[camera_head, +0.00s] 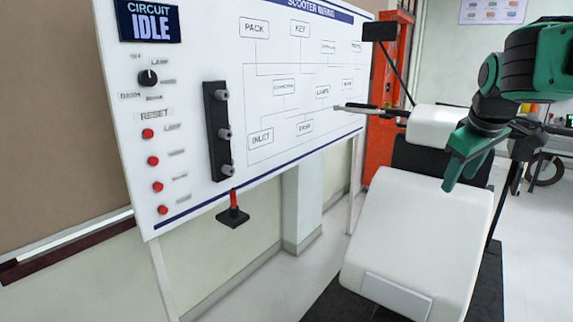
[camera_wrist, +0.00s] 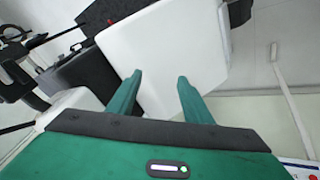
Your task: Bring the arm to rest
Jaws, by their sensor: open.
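My arm, green and dark grey, comes in from the upper right of the head view. My gripper (camera_head: 460,170) has green fingers and hangs over the far end of the white scooter body (camera_head: 415,235). In the wrist view my gripper (camera_wrist: 160,82) shows two green fingers spread apart with nothing between them. The white scooter panel (camera_wrist: 165,50) lies beyond the fingertips. I cannot tell the exact gap between the fingers and the panel.
A white circuit board (camera_head: 260,90) stands at left, with a display (camera_head: 150,20) reading "CIRCUIT IDLE", red buttons (camera_head: 153,160) and a black block (camera_head: 217,130). An orange cabinet (camera_head: 380,130) stands behind. Free floor (camera_head: 535,260) shows at right.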

